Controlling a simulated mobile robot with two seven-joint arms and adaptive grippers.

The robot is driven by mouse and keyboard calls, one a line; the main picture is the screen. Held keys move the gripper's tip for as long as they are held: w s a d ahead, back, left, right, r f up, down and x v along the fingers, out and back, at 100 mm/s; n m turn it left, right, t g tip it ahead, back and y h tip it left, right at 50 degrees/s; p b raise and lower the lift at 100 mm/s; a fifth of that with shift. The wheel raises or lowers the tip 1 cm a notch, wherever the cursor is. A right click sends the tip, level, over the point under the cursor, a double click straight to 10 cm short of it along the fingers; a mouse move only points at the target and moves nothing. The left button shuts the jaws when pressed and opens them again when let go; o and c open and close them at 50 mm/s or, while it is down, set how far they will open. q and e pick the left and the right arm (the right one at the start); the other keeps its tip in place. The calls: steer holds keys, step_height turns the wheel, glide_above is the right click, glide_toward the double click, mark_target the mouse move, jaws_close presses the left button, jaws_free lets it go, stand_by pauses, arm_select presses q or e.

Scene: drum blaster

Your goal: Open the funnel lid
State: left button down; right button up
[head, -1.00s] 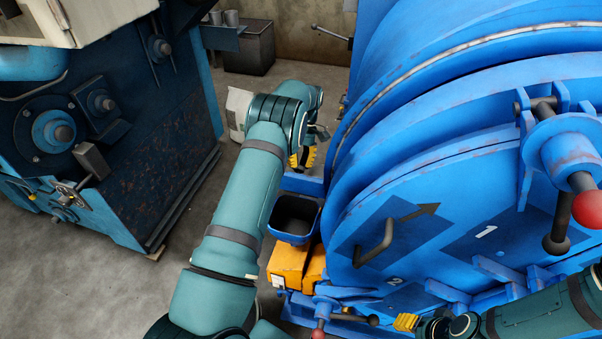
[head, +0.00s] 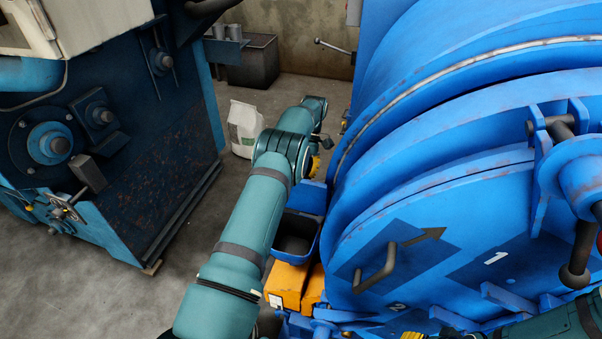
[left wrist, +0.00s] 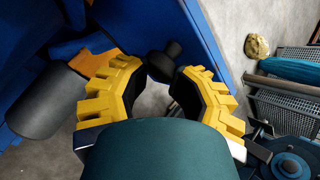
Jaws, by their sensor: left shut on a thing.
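The blue funnel (head: 297,238) sits on the left side of the blue drum machine, its dark mouth uncovered and facing up. The blue lid (head: 308,198) is swung back at the far rim of the funnel. My left gripper (head: 313,166) is behind the lid, mostly hidden by its arm. In the left wrist view its yellow fingers (left wrist: 160,92) are around a black knob (left wrist: 166,64), which I take to be the lid's handle. A yellow fingertip of my right gripper (head: 413,335) shows at the bottom edge; the rest is cut off.
The drum (head: 470,150) fills the right side. An orange box (head: 288,282) is below the funnel. A dark blue machine (head: 120,150) stands at the left, with open floor between. A white bag (head: 245,128) stands on the floor behind my left arm.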

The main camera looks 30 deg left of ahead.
arm_select(q)
steer(key=shift+d+f, duration=0.45)
steer(key=shift+f, duration=0.2)
steer(key=c, duration=0.7)
jaws_free()
steer(key=shift+c, duration=0.2)
steer(key=shift+o, duration=0.7)
steer(key=shift+w+d, duration=0.1)
steer(key=shift+w, duration=0.1)
steer(key=shift+s+a+r, duration=0.1)
steer(key=shift+a, duration=0.15)
steer(key=shift+r, duration=0.1)
step_height(320, 180, up, 10)
steer(key=shift+s, duration=0.1)
